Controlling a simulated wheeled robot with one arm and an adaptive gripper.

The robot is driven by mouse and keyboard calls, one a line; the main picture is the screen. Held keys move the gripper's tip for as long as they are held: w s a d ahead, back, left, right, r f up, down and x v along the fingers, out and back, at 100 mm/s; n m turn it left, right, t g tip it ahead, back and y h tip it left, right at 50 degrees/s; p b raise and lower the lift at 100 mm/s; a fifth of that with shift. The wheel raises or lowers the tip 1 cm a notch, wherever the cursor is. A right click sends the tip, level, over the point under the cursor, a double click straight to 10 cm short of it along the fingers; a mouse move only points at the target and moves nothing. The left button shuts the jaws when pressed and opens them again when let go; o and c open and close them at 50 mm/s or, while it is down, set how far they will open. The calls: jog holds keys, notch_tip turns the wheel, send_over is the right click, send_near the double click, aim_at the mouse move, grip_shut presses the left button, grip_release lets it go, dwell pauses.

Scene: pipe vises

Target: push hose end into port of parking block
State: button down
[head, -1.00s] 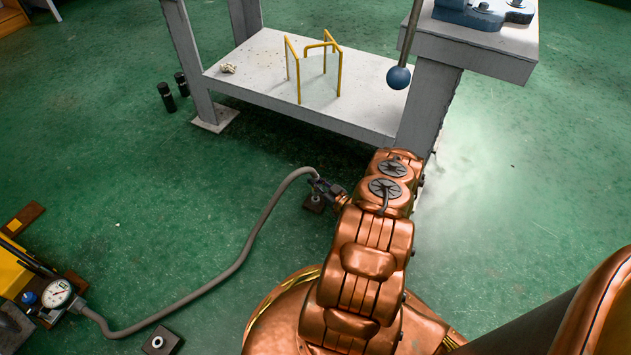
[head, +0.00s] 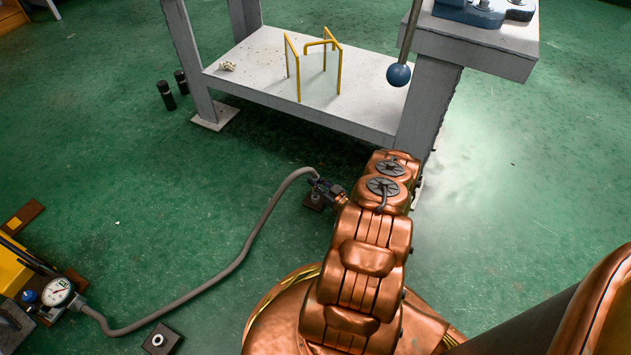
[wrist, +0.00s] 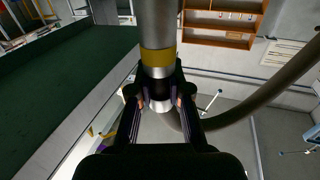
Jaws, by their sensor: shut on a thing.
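The grey hose (head: 235,265) runs over the floor from the gauge unit at the lower left to my gripper (head: 325,187). In the wrist view my gripper (wrist: 160,97) is shut on the hose end (wrist: 157,58), a metal fitting with a yellow band. A similar block (head: 161,340) with a pale ring-shaped opening lies at the lower left, away from the gripper.
A grey bench (head: 300,100) with yellow bent rods (head: 299,70) on its lower shelf stands behind the gripper. Two black cylinders (head: 167,95) stand left of it. A pressure gauge (head: 57,292) is at the lower left. The green floor between is mostly clear.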

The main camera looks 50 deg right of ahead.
jog(key=shift+f+b, duration=0.3)
jog(key=shift+f, duration=0.65)
jog(key=c, duration=1)
grip_release()
jog(key=shift+c, duration=0.2)
jog(key=s, duration=1.2)
jog(key=shift+a, duration=0.15)
